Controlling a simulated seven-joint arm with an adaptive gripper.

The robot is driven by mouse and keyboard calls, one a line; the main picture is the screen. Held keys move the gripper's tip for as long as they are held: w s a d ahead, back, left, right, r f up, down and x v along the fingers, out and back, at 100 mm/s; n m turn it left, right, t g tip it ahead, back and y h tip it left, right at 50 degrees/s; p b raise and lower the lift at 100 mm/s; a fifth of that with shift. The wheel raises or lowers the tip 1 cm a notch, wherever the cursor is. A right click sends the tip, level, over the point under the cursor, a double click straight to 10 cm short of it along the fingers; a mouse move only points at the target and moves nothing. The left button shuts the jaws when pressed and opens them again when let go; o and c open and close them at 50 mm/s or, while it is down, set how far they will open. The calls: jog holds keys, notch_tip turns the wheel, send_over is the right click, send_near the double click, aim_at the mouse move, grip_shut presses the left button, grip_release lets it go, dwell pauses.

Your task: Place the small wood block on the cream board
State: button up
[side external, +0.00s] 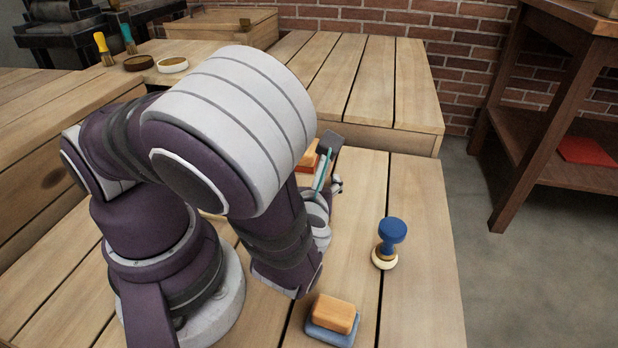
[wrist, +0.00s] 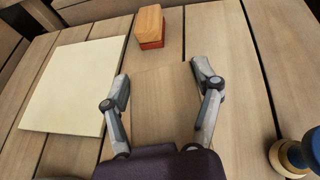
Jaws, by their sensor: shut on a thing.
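My gripper (wrist: 165,82) points down at the plank table, one finger on each side of a plain light-wood block (wrist: 165,105). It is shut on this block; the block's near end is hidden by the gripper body. The cream board (wrist: 75,85) lies flat to the left of my gripper in the wrist view, apart from the block. In the side view my arm hides most of the board and the gripper (side external: 325,185). A dark and teal piece shows beside the gripper there; I cannot tell what it is.
An orange-and-red block (wrist: 150,28) stands beyond the gripper, near the board's far right corner. A blue-knobbed stamp (side external: 390,243) stands on the right. An orange block on a blue base (side external: 332,318) lies at the front. The table right of the gripper is mostly clear.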

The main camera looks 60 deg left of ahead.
jog(key=s+a+r+n+g, duration=0.1)
jog(key=s+a+n+g, duration=0.25)
jog(key=a, duration=0.35)
jog(key=s+a+r+n+g+y, duration=0.1)
jog(key=s+a+r+n+g, duration=0.15)
jog(key=a+n+g, duration=0.4)
jog(key=s+a+r+n+g, duration=0.15)
jog(key=s+a, duration=0.25)
jog(key=a, duration=0.5)
jog(key=shift+g, duration=0.45)
jog(key=f, duration=0.5)
jog(key=s+f, duration=0.1)
jog(key=f, duration=0.2)
jog(key=shift+s+a, duration=0.1)
jog(key=shift+f, duration=0.35)
jog(key=shift+f, duration=0.15)
jog(key=o, duration=1.2)
jog(key=shift+o, duration=0.2)
